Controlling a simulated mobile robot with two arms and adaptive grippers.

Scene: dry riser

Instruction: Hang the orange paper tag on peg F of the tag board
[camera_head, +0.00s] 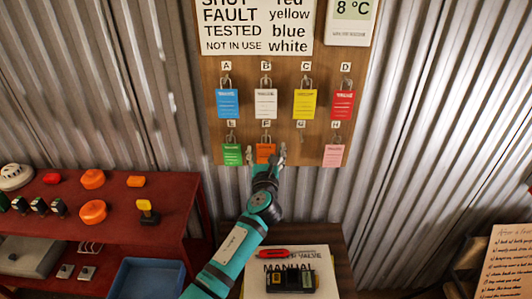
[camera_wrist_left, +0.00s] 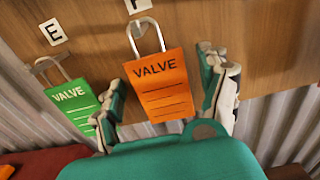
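The orange paper tag (camera_head: 265,150), marked VALVE, hangs below the F label on the wooden tag board (camera_head: 211,147). In the left wrist view the orange tag (camera_wrist_left: 163,88) is slightly tilted, with its metal loop (camera_wrist_left: 146,38) just under the F label (camera_wrist_left: 138,5). The peg itself is too small to make out. My left gripper (camera_head: 266,154) is at the board's lower edge, its fingers open and spread to either side of the tag. The fingers (camera_wrist_left: 165,92) look apart from the tag in the wrist view. My right gripper is not in view.
A green tag (camera_head: 231,152) hangs close left at E, and a pink tag (camera_head: 334,155) at H. No tag shows under G. Blue, white, yellow and red tags hang above. A red shelf (camera_head: 150,195) stands left; a small table (camera_head: 338,240) holds a manual below.

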